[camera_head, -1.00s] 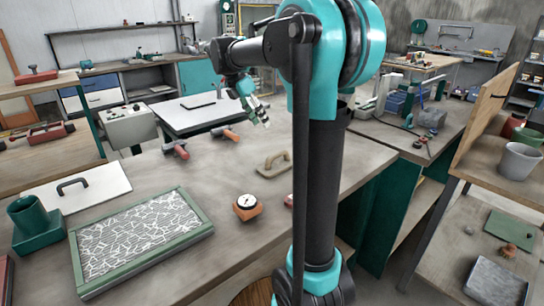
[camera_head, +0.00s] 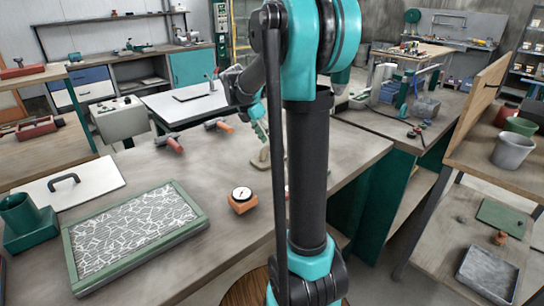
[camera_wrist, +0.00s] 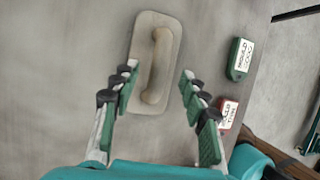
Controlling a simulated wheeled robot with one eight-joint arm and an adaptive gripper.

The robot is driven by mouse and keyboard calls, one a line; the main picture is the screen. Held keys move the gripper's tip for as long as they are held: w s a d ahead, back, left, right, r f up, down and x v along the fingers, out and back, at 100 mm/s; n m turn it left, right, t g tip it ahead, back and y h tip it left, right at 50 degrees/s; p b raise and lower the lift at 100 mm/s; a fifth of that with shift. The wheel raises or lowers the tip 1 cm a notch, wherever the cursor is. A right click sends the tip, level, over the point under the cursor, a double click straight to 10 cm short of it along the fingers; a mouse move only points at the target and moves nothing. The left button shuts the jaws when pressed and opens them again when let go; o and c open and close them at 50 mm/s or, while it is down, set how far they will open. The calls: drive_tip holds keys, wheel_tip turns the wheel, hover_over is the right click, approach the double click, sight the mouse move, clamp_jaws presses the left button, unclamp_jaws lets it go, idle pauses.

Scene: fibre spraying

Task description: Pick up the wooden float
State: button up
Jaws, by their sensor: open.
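The wooden float (camera_wrist: 141,40) is a tan, rounded flat board with a raised bar handle (camera_wrist: 156,64). In the wrist view it lies on the worktop just ahead of my gripper (camera_wrist: 158,72), between the lines of the two fingers. The fingers are spread wide with nothing between them, one at each side of the handle's near part. In the head view the float (camera_head: 258,160) is partly hidden behind my arm and gripper (camera_head: 262,136), which points down over it. I cannot tell the exact height left between them.
A green tag (camera_wrist: 240,60) and a red tag (camera_wrist: 227,111) lie right of the float near the worktop edge. In the head view, an orange dial gauge (camera_head: 241,200), a green-framed tray (camera_head: 192,205) and orange-handled tools (camera_head: 219,125) stand on the bench.

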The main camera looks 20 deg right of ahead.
sight(271, 147)
drive_tip(key=shift+a+x, duration=0.2)
drive_tip(key=shift+x, duration=2.05)
drive_tip(key=shift+f, duration=0.1)
clamp_jaws()
